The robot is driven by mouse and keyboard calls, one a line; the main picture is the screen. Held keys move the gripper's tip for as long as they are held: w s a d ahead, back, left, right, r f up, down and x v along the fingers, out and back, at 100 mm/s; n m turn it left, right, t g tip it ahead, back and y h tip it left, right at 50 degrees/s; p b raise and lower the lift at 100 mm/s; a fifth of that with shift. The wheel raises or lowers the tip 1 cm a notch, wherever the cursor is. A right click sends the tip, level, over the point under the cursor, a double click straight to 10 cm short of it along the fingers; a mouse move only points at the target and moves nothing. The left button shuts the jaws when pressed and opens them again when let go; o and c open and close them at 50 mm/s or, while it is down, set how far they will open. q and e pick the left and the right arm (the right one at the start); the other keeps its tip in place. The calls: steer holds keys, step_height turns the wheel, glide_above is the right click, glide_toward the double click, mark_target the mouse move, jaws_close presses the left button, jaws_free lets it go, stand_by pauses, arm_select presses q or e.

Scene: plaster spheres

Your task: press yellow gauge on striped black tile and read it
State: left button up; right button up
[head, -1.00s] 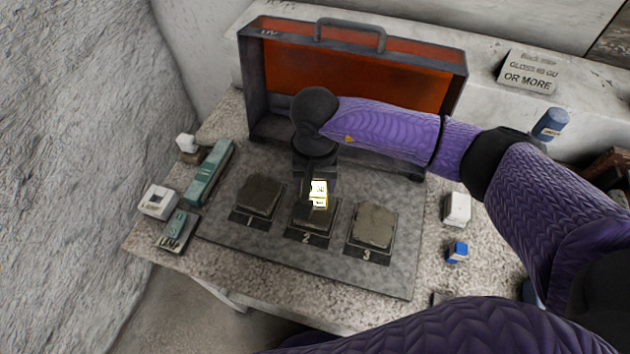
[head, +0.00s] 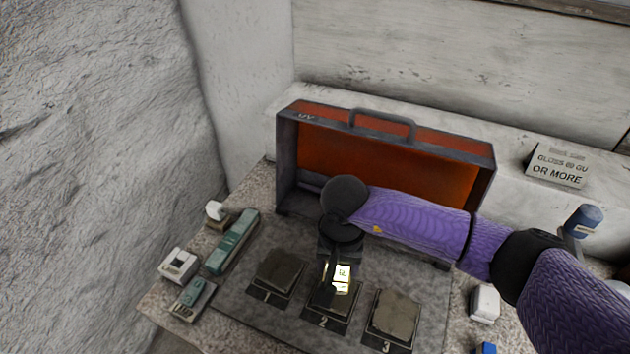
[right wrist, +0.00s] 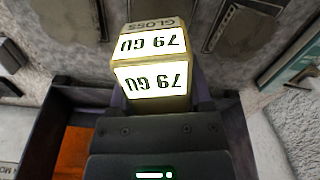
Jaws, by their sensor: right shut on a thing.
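My right gripper (head: 334,274) is shut on the yellow gauge (head: 343,278), at the tile marked 2 (head: 325,300). In the right wrist view the gauge (right wrist: 152,78) shows lit white faces reading 79 GU, upside down, with GLOSS on its edge. Its base is hidden, so I cannot tell whether it touches the tile. Tile 1 (head: 279,270) is to the left and tile 3 (head: 397,314) to the right. All three look dark grey to grey; I cannot make out stripes. My left gripper is not in view.
An open case with an orange lining (head: 385,165) stands behind the tiles. A sign (head: 558,166) reads OR MORE. A green device (head: 233,241) and white device (head: 179,265) are at left; a white box (head: 485,303) is at right.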

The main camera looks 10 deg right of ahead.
steer(key=r, duration=0.2)
steer(key=d+r+n+b, duration=0.1)
steer(key=shift+w+r, duration=0.1)
steer(key=shift+r, duration=0.3)
steer(key=s+d+r+n+b, duration=0.1)
steer(key=s+d+r+n, duration=0.1)
steer(key=r, duration=0.5)
steer(key=shift+s+d+n, duration=0.3)
steer(key=shift+s+n, duration=0.1)
steer(key=shift+s, duration=0.4)
